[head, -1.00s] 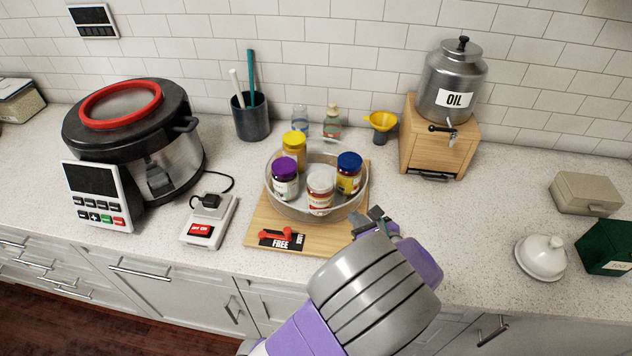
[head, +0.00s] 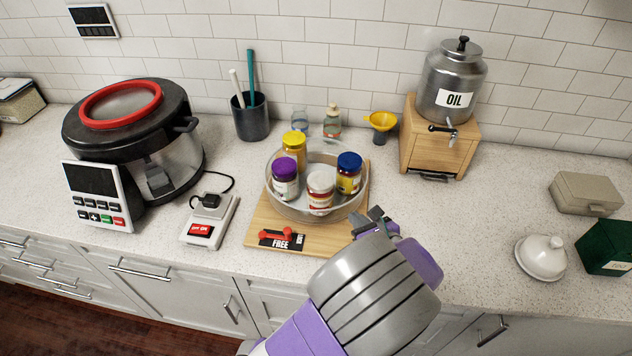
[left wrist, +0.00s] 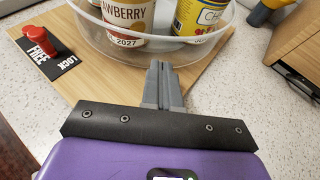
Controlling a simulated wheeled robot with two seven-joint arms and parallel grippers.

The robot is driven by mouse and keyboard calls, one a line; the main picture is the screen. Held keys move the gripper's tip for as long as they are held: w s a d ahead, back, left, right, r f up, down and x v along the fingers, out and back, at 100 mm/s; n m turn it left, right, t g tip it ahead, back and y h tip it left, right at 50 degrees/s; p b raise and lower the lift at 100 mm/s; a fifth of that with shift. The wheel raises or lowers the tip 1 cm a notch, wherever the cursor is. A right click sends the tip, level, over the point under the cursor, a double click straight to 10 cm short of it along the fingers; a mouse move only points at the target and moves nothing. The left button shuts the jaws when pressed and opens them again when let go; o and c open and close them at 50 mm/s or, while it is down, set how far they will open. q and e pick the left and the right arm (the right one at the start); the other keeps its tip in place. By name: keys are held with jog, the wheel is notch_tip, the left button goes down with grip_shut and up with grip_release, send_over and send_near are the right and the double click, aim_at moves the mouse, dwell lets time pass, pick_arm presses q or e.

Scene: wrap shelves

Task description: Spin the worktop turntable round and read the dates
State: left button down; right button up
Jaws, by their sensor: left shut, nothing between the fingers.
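The clear-walled turntable (head: 318,208) stands on a wooden board (head: 262,218) on the worktop. It holds a yellow-lidded jar (head: 294,148), a purple-lidded jar (head: 285,182), a white-lidded jar (head: 320,192) and a blue-lidded jar (head: 348,174). In the left wrist view the white-lidded jar's label (left wrist: 126,18) reads "...AWBERRY" and "2027"; the blue-lidded jar's date is mostly cut off. A red lever (head: 277,235) lies at the FREE side of its black FREE/LOCK plate. My left gripper (head: 374,215) is shut and empty at the turntable's front right; its tips (left wrist: 158,68) are close to the wall, contact unclear.
A cooker (head: 135,140) and a switch box (head: 209,218) stand to the left. A white butter dish (head: 541,256) is at right. The worktop between is clear.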

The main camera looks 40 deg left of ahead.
aim_at(333, 215)
pick_arm(q)
jog(key=shift+w+a, duration=0.25)
jog(key=shift+a, duration=0.65)
jog(key=shift+s+a, duration=0.2)
jog(key=shift+s, duration=0.8)
jog(key=shift+s+a+p, duration=0.4)
jog(key=shift+s+a, duration=0.2)
jog(key=shift+s, duration=0.2)
